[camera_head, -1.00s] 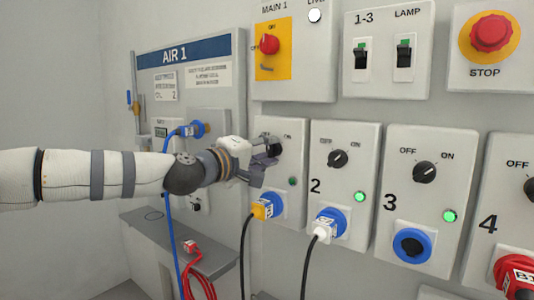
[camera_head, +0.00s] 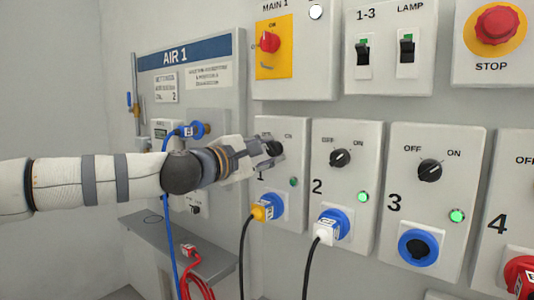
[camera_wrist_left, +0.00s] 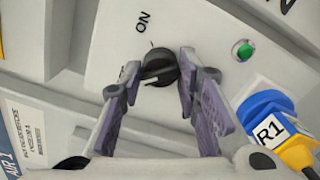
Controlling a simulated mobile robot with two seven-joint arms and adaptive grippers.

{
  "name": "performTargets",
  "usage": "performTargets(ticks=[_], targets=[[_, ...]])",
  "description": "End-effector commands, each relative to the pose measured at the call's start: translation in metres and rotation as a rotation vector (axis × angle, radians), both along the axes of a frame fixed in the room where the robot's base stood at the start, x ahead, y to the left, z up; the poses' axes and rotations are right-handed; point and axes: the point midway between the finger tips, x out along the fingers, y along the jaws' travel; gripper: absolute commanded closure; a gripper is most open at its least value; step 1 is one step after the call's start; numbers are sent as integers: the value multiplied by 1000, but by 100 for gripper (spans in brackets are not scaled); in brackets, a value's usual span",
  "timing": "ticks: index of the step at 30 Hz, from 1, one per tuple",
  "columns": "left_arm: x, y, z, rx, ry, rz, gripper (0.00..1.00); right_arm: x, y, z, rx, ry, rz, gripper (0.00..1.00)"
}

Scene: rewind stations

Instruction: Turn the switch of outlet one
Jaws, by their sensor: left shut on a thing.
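The outlet one switch is a round black knob (camera_head: 275,147) on the first grey outlet panel (camera_head: 293,210). It shows in the left wrist view (camera_wrist_left: 160,65) between my fingers, with the ON mark beside it. My left gripper (camera_head: 266,149) reaches in from the left and is shut on this knob. The gripper hides part of the knob and the panel's marks in the head view. The outlet one lamp (camera_head: 293,182) is dark green and looks unlit. My right gripper is not in view.
A blue and yellow plug (camera_head: 265,209) sits below the knob. Panels two (camera_head: 345,185) and three (camera_head: 432,205) to the right have lit green lamps. The AIR 1 board (camera_head: 190,80), with a blue hose, is behind my arm. A grey shelf (camera_head: 205,262) is below.

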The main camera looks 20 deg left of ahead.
Motion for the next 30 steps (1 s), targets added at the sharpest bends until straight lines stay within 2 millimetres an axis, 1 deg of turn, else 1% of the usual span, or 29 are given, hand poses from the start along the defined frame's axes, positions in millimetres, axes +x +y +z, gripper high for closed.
performTargets(ticks=[6,19,20,21,22,23,30], targets=[[0,-1,-2,-36,17,-3,98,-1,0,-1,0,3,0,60],[0,-1,-2,-43,19,-3,98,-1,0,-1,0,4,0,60],[0,-1,-2,-43,19,-3,68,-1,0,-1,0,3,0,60],[0,-1,-2,-43,19,-3,59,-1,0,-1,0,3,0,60],[0,-1,-2,-43,19,-3,52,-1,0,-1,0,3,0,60],[0,-1,-2,-43,19,-3,51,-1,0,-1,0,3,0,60],[0,0,-1,-43,17,-1,51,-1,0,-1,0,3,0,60]])
